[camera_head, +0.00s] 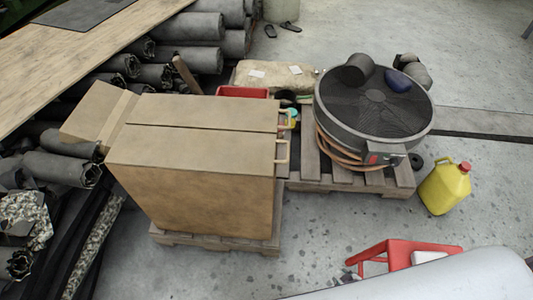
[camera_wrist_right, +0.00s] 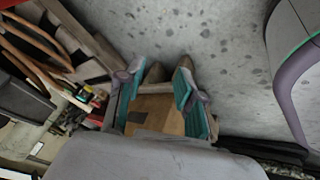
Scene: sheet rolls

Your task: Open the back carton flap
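The tan carton (camera_head: 195,190) stands on a pallet at the left of the head view. Its back top flap (camera_head: 205,112) and front top flap (camera_head: 190,148) lie flat, with a narrow dark gap between them. A flap at its left end (camera_head: 95,115) sticks outward. Two tan loops show at the right edge, one by each top flap. In the right wrist view my right gripper (camera_wrist_right: 160,70) has its teal-padded fingers apart, with tan cardboard (camera_wrist_right: 158,112) showing between them; I cannot tell whether they touch it. No fingers of either gripper are clear in the head view.
A large round fan (camera_head: 375,100) stands on a pallet (camera_head: 345,182) right of the carton. A yellow canister (camera_head: 445,188) and a red object (camera_head: 405,252) stand on the floor. Dark rolls (camera_head: 62,168) crowd the left. Bare floor lies in front of the pallets.

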